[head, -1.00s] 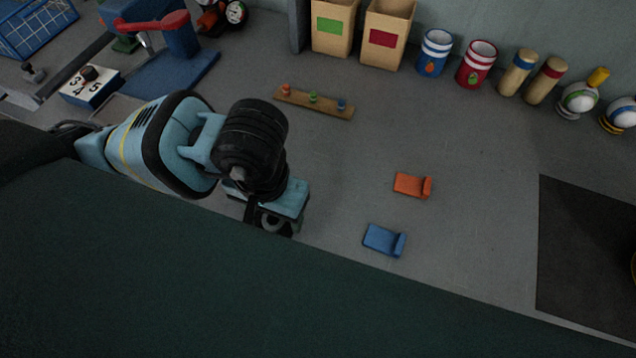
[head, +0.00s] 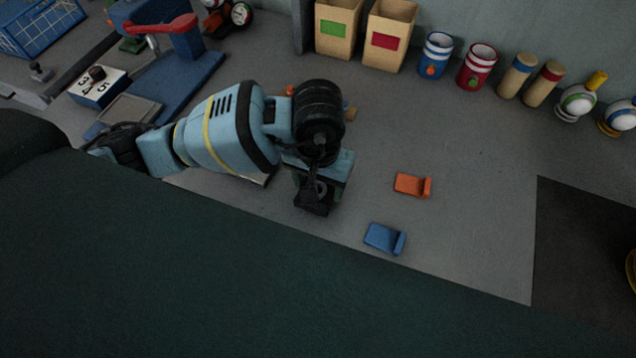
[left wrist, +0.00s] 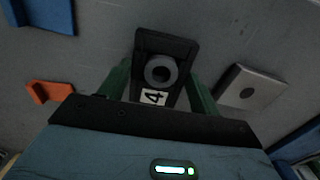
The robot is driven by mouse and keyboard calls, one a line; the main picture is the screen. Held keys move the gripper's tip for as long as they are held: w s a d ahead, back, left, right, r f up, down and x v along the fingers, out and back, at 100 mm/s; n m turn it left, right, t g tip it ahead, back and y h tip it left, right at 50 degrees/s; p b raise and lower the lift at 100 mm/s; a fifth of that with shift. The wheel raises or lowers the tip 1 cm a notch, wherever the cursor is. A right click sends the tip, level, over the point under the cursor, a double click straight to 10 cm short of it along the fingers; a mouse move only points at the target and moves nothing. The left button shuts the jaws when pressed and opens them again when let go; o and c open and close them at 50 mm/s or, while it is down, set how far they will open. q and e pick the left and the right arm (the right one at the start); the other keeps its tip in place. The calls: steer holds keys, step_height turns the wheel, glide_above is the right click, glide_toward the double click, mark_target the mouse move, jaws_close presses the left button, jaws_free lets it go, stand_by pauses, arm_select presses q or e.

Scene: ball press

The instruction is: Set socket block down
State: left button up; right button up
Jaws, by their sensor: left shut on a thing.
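The socket block (left wrist: 148,46) is dark, with a grey ring socket and a white label reading 4. In the left wrist view it sits between the green fingers of my left gripper (left wrist: 160,88), which is shut on it. In the head view my left gripper (head: 318,182) holds the block (head: 312,202) over the grey table, left of the orange and blue pieces. I cannot tell whether the block's underside touches the table. My right gripper is not in view.
An orange piece (head: 408,185) and a blue piece (head: 382,238) lie to the right. A pale plate with a dark hole (left wrist: 248,92) lies beside the block. A blue press (head: 185,65), bins (head: 388,35) and cans stand farther back.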

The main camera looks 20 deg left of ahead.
arm_select(q)
steer(key=shift+f, duration=0.65)
steer(key=shift+f, duration=0.15)
steer(key=o, duration=1)
step_height(320, 180, up, 12)
steer(key=shift+r, duration=0.15)
